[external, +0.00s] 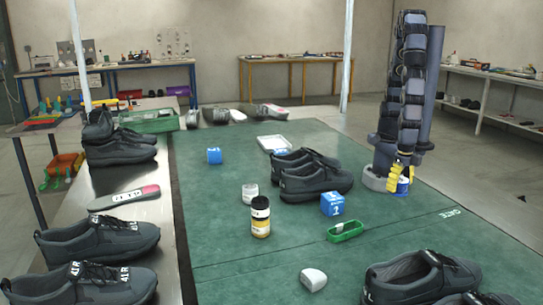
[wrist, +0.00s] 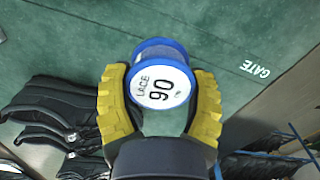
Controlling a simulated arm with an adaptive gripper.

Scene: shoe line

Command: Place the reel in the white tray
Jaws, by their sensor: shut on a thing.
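The reel (wrist: 161,85) has blue rims and a white face reading LACE 90. In the wrist view it sits between the two yellow fingers of my gripper (wrist: 157,78), which are shut on its sides. In the external view my gripper (external: 399,178) points down at the right, close to my base, with the blue and white reel (external: 403,187) at its fingertips. I cannot tell whether the reel touches the surface below. The white tray (external: 274,143) lies flat on the green mat behind the middle pair of shoes, away to the left of my gripper.
Black shoes (external: 315,178) stand between my gripper and the tray. The mat (external: 225,235) has clear areas.

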